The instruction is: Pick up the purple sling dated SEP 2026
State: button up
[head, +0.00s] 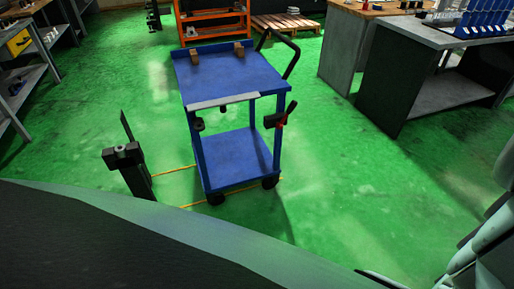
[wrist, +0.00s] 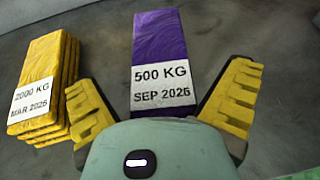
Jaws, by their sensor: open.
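The purple sling (wrist: 160,38) lies in the wrist view with a white label (wrist: 161,86) reading 500 KG, SEP 2026. It is a single folded purple block on a grey surface. My gripper (wrist: 168,90) is open, with its yellow ridged fingers on either side of the sling's near end. No contact shows between the fingers and the sling. The head view does not show the sling or the gripper's fingers.
A stack of yellow slings (wrist: 45,80), labelled 2000 KG, MAR 2026 or 2025, lies left of the purple one, close to the left finger. In the head view a blue cart (head: 228,80) stands on the green floor (head: 340,190). Benches (head: 430,85) stand at the right.

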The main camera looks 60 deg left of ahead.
jog(key=shift+s+d+f, duration=0.1)
jog(key=shift+d+f, duration=0.05)
jog(key=shift+d, duration=0.15)
jog(key=shift+c, duration=0.2)
jog(key=c, duration=1.3)
